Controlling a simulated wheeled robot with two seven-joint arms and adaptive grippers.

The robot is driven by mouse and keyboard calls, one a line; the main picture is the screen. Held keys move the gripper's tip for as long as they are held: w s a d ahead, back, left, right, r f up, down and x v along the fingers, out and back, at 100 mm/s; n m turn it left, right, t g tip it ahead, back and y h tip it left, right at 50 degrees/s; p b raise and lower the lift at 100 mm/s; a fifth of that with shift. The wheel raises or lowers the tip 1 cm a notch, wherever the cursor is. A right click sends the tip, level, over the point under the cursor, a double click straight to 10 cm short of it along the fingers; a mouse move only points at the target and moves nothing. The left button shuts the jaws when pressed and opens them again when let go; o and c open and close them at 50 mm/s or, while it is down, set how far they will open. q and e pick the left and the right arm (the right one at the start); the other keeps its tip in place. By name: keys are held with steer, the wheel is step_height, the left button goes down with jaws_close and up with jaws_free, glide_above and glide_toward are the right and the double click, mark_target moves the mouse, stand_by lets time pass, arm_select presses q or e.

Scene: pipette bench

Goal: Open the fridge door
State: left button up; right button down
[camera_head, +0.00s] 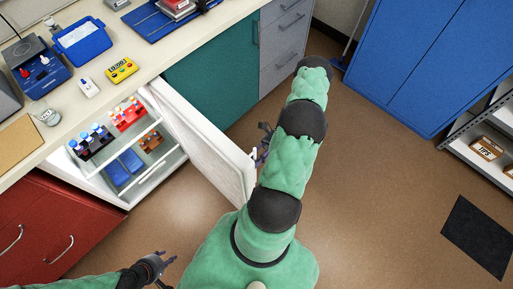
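The small white fridge under the bench stands open. Its door (205,140) is swung well out from the body, and the lit inside (152,125) shows. A white handle (253,154) shows at the door's free edge. My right gripper (261,146) is at that edge by the handle, mostly hidden behind my green-sleeved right arm; whether its fingers touch or hold the handle cannot be told. My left gripper (166,268) is low at the bottom left, over the floor in front of the fridge, with its fingers apart and empty.
Racks of tubes (92,139) and blue boxes (124,167) sit on the fridge shelves. The bench (150,40) above holds a blue tray (82,39), a yellow timer (121,70) and a beaker (47,115). A blue cabinet (425,60) stands at the right. The brown floor (380,190) is mostly clear.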

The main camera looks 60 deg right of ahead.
steer(key=shift+d, duration=0.1)
steer(key=c, duration=1.2)
jaws_free()
steer(key=shift+o, duration=0.2)
steer(key=s+d, duration=0.2)
steer(key=d, duration=1)
steer(key=shift+a, duration=0.1)
